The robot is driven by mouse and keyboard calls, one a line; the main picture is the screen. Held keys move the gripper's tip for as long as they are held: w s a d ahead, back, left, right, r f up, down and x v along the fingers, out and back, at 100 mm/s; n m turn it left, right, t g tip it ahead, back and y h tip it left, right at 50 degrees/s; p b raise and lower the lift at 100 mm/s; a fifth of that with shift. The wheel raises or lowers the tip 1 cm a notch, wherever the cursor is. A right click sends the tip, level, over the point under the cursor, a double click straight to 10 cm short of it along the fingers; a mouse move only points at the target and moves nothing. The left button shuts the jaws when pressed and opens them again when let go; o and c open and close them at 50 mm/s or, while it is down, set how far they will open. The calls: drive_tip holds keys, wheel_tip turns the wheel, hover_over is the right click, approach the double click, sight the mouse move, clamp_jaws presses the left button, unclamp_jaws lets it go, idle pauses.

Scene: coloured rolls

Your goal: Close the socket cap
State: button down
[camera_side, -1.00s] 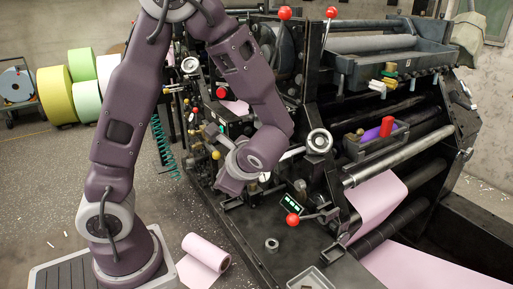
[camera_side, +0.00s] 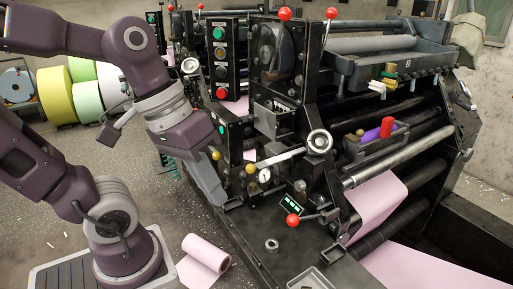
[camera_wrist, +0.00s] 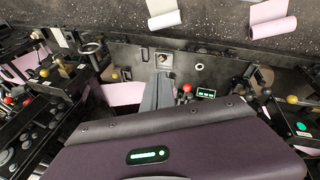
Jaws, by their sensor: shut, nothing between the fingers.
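My gripper (camera_side: 224,200) points down at the left side of the black machine in the side view, its grey fingers together and empty. In the wrist view the shut fingers (camera_wrist: 162,76) reach up the middle of the picture. Just beyond their tips is a small square fitting with a round opening, which looks like the socket (camera_wrist: 163,60), set in the dark machine panel. I cannot tell whether the fingers touch it, or make out its cap clearly. In the side view the socket cannot be made out near my gripper.
Levers and knobs crowd the machine, including a silver lever (camera_side: 270,160) right of my gripper and a red-knobbed lever (camera_side: 293,220). A metal ring (camera_side: 271,244) lies on the ledge. A pink roll (camera_side: 206,254) lies on the open floor.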

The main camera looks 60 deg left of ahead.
drive_tip(key=w+a+f+n+t+h, duration=0.1)
drive_tip(key=w+a+n+t+h, duration=0.2)
drive_tip(key=w+n, duration=0.6)
drive_tip(key=w+a+f+n+t+h, duration=0.1)
drive_tip(key=w+a+n+h, duration=0.2)
drive_tip(key=w+a+n, duration=0.45)
drive_tip(key=a+f+n+t+y, duration=0.2)
drive_tip(key=a+f+n+y, duration=0.2)
drive_tip(key=a+f+n, duration=0.5)
drive_tip(key=a+f+n+t+y, duration=0.2)
drive_tip(key=a+n+y, duration=0.35)
drive_tip(key=a, duration=0.75)
drive_tip(key=n+h, duration=0.1)
drive_tip(key=n, duration=0.1)
approach(266, 150)
drive_tip(key=f, duration=0.3)
drive_tip(key=shift+a+f, duration=0.25)
drive_tip(key=w, duration=0.5)
drive_tip(key=shift+r, duration=0.25)
